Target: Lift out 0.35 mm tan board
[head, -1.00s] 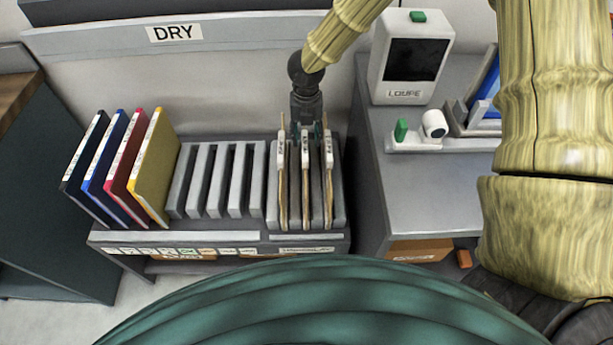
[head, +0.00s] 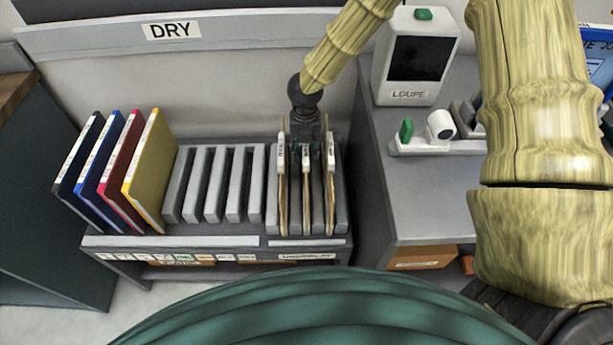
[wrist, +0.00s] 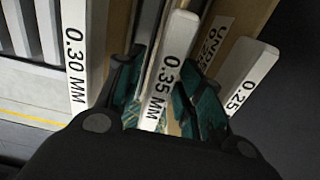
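The 0.35 mm tan board (head: 305,205) stands upright in the middle of three boards in the right-hand rack. Its white tab reads "0.35 MM" in the wrist view (wrist: 168,72). My gripper (head: 306,148) points down over this board. In the wrist view its teal-padded fingers (wrist: 160,105) are spread, one on each side of the tab. The gripper looks open around the board; whether either pad touches it is hard to tell. The fingertips are partly hidden by the tab and the gripper body.
The 0.30 mm board (wrist: 75,50) and the 0.25 mm board (wrist: 248,75) stand close on either side. Empty grey slots (head: 213,185) and several coloured binders (head: 150,170) are to the left. A loupe box (head: 415,60) stands on the right counter.

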